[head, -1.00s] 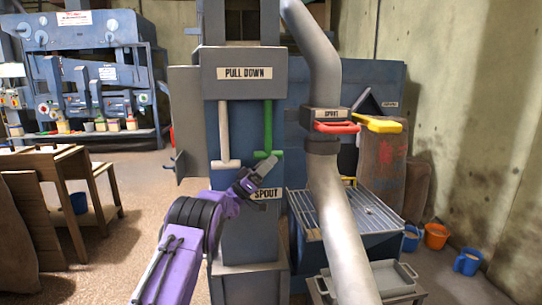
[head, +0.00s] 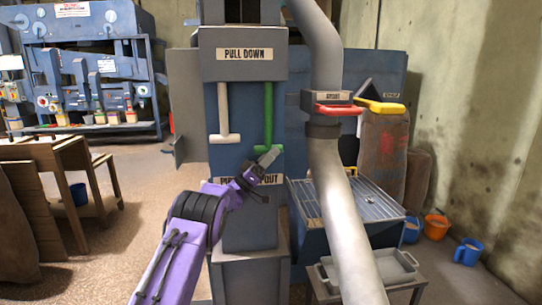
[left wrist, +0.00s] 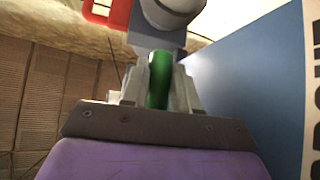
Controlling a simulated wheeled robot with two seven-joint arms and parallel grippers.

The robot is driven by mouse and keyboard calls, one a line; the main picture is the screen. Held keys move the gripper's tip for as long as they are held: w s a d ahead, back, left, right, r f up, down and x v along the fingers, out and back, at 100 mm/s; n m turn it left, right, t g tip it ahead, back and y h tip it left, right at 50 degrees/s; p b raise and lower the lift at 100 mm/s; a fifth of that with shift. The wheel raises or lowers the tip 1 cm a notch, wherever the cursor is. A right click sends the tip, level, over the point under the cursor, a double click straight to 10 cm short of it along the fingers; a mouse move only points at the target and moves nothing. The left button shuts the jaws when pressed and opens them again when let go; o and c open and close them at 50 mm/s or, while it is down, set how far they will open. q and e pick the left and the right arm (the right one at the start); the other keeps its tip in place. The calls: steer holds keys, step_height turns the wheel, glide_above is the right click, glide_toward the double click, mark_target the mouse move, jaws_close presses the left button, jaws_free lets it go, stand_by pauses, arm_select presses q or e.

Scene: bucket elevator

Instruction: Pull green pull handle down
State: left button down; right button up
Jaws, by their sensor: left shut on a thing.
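The green pull handle (head: 268,112) hangs down the front of the grey-blue elevator column, under the "PULL DOWN" sign (head: 246,54). It is a vertical bar with a short crossbar at its lower end. My right gripper is not in view.
A grey pipe (head: 335,190) with a red handle (head: 340,110) and a yellow handle (head: 382,106) stands just right of the column. A grated blue hopper (head: 345,200) is behind it. A wooden bench (head: 60,160) stands at left.

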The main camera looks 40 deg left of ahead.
arm_select(q)
step_height(320, 180, down, 4)
steer(key=shift+r+b, duration=0.15)
steer(key=shift+b, duration=0.75)
steer(key=shift+r, duration=0.1)
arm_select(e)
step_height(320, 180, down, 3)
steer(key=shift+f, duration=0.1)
arm_select(q)
steer(key=c, duration=0.8)
jaws_free()
steer(key=shift+c, duration=0.2)
steer(key=b+v, duration=0.2)
steer(key=v, duration=0.8)
steer(key=shift+s+b, duration=0.2)
steer(key=shift+b, duration=0.15)
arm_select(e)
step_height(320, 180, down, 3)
